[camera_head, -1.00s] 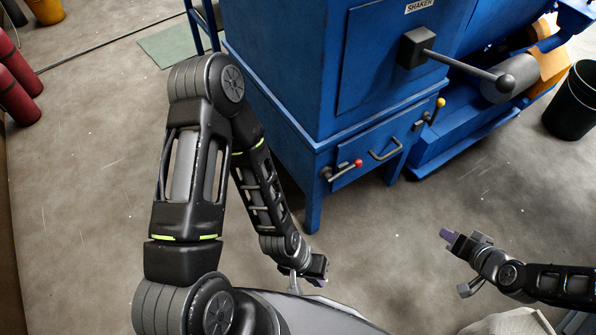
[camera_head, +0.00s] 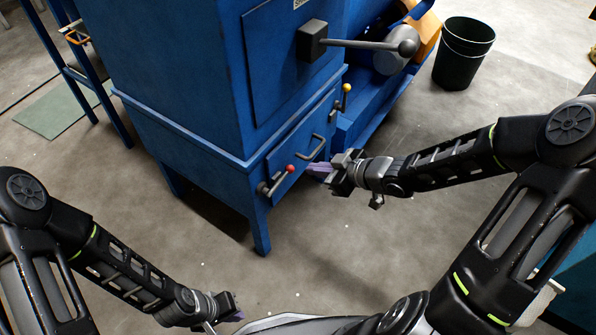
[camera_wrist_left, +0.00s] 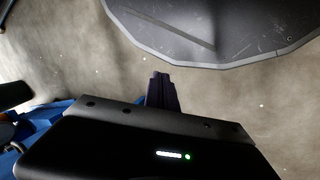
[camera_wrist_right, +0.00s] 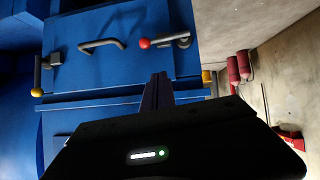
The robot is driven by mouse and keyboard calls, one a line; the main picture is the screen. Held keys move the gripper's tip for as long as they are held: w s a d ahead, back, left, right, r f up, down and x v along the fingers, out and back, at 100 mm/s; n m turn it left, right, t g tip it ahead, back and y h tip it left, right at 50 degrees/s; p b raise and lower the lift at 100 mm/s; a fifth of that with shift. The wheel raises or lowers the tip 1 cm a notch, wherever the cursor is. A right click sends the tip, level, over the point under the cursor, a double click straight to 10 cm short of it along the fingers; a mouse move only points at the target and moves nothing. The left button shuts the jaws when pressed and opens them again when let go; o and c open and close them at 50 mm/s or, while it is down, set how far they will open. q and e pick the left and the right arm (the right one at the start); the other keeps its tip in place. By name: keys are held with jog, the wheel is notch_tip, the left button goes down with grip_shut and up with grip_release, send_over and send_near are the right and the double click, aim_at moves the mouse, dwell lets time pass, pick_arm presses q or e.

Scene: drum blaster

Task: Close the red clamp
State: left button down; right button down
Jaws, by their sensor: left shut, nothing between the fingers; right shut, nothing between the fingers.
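The red clamp is a grey lever with a red ball knob (camera_head: 290,168) on the front of the blue machine's lower drawer, at its left end. It also shows in the right wrist view, the knob (camera_wrist_right: 145,43) pointing left from its bracket (camera_wrist_right: 184,40). My right gripper (camera_head: 318,170) is shut and empty, just right of the red knob in the head view, apart from it. In the right wrist view its purple fingertips (camera_wrist_right: 157,84) sit below the knob. My left gripper (camera_head: 236,306) is shut and empty, low over the floor; its fingers (camera_wrist_left: 161,84) show in the left wrist view.
A yellow-knobbed clamp (camera_head: 346,88) is at the drawer's right end, with a drawer handle (camera_head: 315,148) between. A long lever (camera_head: 375,45) juts out above. A black bucket (camera_head: 463,52) stands at the right. The floor (camera_head: 330,240) in front is clear.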

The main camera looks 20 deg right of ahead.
jog(key=b, duration=0.7)
send_over(291, 169)
jog(key=s, duration=0.4)
notch_tip(291, 169, down, 6)
jog(key=shift+w+a+f+b, duration=0.2)
jog(key=shift+a+f, duration=0.05)
jog(key=shift+f, duration=0.3)
jog(key=shift+w+a+f+b, duration=0.2)
jog(key=shift+a+f, duration=0.05)
jog(key=shift+f, duration=0.3)
jog(key=shift+w+f, duration=0.2)
jog(key=shift+f, duration=0.35)
